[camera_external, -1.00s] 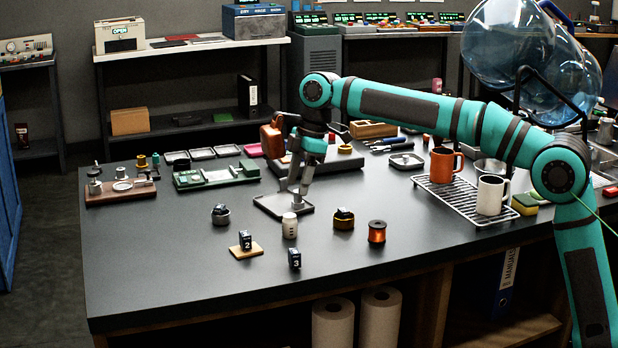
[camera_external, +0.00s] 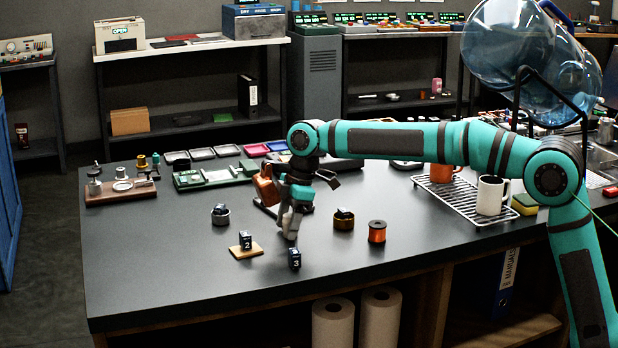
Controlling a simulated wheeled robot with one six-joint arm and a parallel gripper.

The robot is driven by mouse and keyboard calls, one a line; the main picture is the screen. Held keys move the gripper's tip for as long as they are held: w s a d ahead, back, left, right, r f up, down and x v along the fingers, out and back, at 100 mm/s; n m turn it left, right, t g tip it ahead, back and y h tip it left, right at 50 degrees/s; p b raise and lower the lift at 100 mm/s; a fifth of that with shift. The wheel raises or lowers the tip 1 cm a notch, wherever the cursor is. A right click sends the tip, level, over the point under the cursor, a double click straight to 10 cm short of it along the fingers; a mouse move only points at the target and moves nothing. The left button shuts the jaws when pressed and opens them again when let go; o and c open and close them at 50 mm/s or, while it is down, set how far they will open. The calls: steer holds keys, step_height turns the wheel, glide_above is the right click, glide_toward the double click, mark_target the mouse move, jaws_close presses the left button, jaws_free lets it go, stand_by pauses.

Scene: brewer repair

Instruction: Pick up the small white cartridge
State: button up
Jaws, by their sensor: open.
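My gripper (camera_external: 290,228) points down over the table, its fingers low in the middle of the dark worktop, and it is open. The small white cartridge is covered by the fingers at this spot; I cannot clearly tell it from the pale fingers, nor whether they touch it. A small black block marked 3 (camera_external: 294,259) stands just in front of the gripper. A block marked 2 (camera_external: 245,240) stands on a small wooden base to the left.
A dark ring-shaped holder (camera_external: 221,215) is left of the gripper. A brass-coloured holder (camera_external: 344,219) and an orange spool (camera_external: 377,232) are to the right. A wire rack (camera_external: 460,196) bears mugs farther right. The front left of the worktop is clear.

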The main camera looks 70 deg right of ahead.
steer(key=shift+f, duration=0.2)
steer(key=shift+c, duration=0.3)
steer(key=c, duration=1)
steer(key=shift+r, duration=0.1)
